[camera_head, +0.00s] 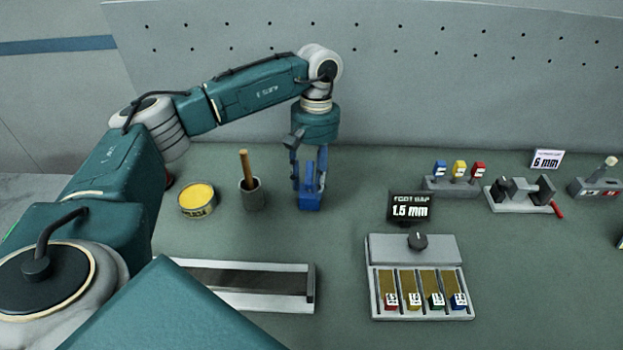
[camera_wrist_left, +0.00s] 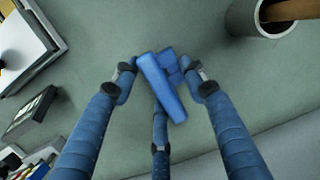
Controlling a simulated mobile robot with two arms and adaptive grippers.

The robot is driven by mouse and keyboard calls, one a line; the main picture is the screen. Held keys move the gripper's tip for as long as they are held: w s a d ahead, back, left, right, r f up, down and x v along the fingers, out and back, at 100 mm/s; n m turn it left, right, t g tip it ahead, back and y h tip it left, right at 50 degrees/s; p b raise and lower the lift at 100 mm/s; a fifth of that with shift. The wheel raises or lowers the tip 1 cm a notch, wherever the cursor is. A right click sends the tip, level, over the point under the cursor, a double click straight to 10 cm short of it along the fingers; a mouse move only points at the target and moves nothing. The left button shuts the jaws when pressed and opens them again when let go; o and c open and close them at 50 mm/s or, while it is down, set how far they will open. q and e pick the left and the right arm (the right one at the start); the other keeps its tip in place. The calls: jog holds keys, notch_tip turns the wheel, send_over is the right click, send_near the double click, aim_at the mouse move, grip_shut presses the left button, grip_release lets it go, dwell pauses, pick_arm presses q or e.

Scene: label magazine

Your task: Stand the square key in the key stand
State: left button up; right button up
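A small blue block with a long raised bar (camera_head: 310,202) is on the table below my left gripper (camera_head: 309,186). In the left wrist view the blue piece (camera_wrist_left: 160,85) lies between the spread fingers of my left gripper (camera_wrist_left: 160,78), with narrow gaps at the fingertips. I cannot tell whether this piece is the square key. A grey rack (camera_head: 440,190) at the right holds upright pieces with blue, yellow and red tops. A grey block (camera_head: 581,187) at far right holds an upright pale-topped piece. I cannot tell which is the key stand. My right gripper is not in view.
A yellow tin (camera_head: 197,201) and a grey cup (camera_head: 253,198) with a wooden handle stand left of the gripper. A black 1.5 mm display (camera_head: 411,206), a slotted tray (camera_head: 414,247), a vise-like fixture (camera_head: 522,193) and a long metal channel (camera_head: 250,300) surround the open table.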

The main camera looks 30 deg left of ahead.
pick_arm(q)
jog(key=shift+r, duration=0.1)
notch_tip(320, 180, up, 12)
jog(key=w, duration=0.1)
jog(key=shift+w+a, duration=0.25)
jog(key=shift+w, duration=0.15)
jog(key=shift+f, duration=0.2)
